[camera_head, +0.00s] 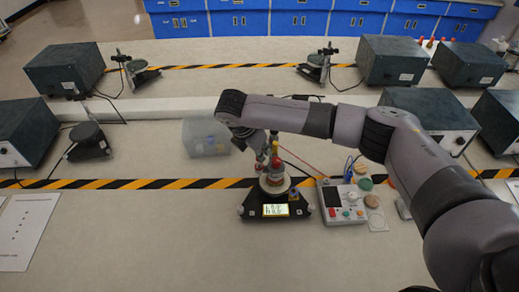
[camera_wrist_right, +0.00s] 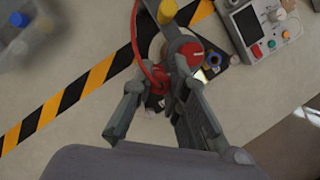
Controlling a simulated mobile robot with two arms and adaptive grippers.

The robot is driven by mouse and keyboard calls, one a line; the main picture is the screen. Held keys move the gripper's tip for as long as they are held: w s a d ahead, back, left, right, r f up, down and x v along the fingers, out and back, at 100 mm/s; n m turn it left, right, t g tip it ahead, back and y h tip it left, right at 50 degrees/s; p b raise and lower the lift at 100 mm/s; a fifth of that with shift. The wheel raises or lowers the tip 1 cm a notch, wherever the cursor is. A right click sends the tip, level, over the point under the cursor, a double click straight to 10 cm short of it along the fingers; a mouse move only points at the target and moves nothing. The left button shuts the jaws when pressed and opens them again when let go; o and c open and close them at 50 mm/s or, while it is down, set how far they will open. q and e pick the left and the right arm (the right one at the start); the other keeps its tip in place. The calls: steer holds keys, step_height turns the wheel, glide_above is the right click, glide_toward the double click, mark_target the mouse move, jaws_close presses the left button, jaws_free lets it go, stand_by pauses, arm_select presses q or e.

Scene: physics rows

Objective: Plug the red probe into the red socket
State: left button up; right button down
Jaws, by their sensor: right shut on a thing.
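My right gripper (camera_wrist_right: 160,85) is low over the dark tabletop unit (camera_head: 275,210) with a lit display. It is shut on a red part (camera_wrist_right: 159,80), which seems to be the red probe; the fingers hide much of it. A red cable (camera_wrist_right: 137,48) curves up from it. My left gripper is not in view.
A grey meter box (camera_head: 343,203) with a screen and buttons stands right of the unit. A clear bin (camera_head: 205,137) stands to the left. Yellow-black tape (camera_head: 130,184) crosses the table. Dark instrument boxes (camera_head: 66,68) stand at the sides.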

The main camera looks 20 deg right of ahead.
steer(key=shift+f, duration=0.65)
stand_by(0.3)
steer(key=shift+f+b, duration=0.3)
steer(key=shift+f, duration=0.65)
stand_by(1.1)
steer(key=c, duration=1.5)
jaws_free()
steer(key=shift+o, duration=1.3)
